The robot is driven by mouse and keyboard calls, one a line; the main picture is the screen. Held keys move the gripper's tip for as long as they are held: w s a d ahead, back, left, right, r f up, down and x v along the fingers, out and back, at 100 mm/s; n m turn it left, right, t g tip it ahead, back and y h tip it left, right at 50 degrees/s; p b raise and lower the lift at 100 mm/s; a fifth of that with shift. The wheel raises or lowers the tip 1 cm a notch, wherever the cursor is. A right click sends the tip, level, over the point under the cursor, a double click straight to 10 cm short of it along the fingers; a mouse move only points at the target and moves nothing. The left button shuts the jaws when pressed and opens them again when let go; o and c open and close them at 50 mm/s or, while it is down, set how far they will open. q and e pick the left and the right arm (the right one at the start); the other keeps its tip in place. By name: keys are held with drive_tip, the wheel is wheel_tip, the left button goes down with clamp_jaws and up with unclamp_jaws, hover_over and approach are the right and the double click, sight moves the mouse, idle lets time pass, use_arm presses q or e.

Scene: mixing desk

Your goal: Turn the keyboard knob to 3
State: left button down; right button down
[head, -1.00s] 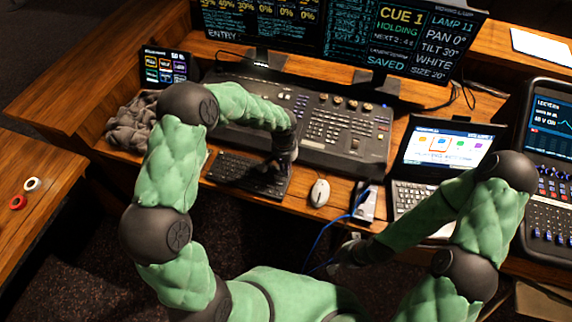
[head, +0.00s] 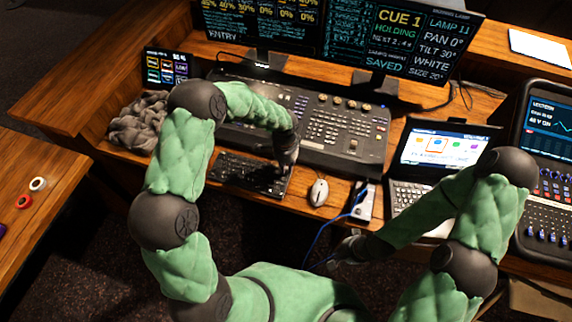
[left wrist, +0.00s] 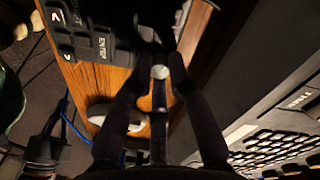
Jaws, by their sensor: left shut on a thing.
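The black keyboard (head: 232,171) lies on the wooden desk, in front of the long console. My left gripper (head: 279,174) is at the keyboard's right end. In the left wrist view its two dark fingers are shut on a small pale round knob (left wrist: 160,72) at the keyboard's edge. The knob is hidden in the head view, and no mark or number on it is readable. My right gripper (head: 346,251) hangs low in front of the desk, away from the keyboard; its fingers are too dark to read.
A white mouse (head: 318,192) sits right of the keyboard, with a blue cable (head: 330,226) beyond it. The console (head: 330,128) lies close behind. A grey cloth (head: 138,124) lies at left and a laptop (head: 445,150) stands at right.

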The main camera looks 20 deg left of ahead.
use_arm(q)
drive_tip(key=shift+m, duration=0.6)
drive_tip(key=c, duration=1.2)
unclamp_jaws()
drive_tip(key=shift+a, duration=0.1)
drive_tip(key=shift+r, duration=0.15)
drive_tip(key=r, duration=1.1)
drive_tip(key=shift+w+a+r, duration=0.1)
drive_tip(key=shift+w+r, duration=0.15)
drive_tip(key=shift+r, duration=0.1)
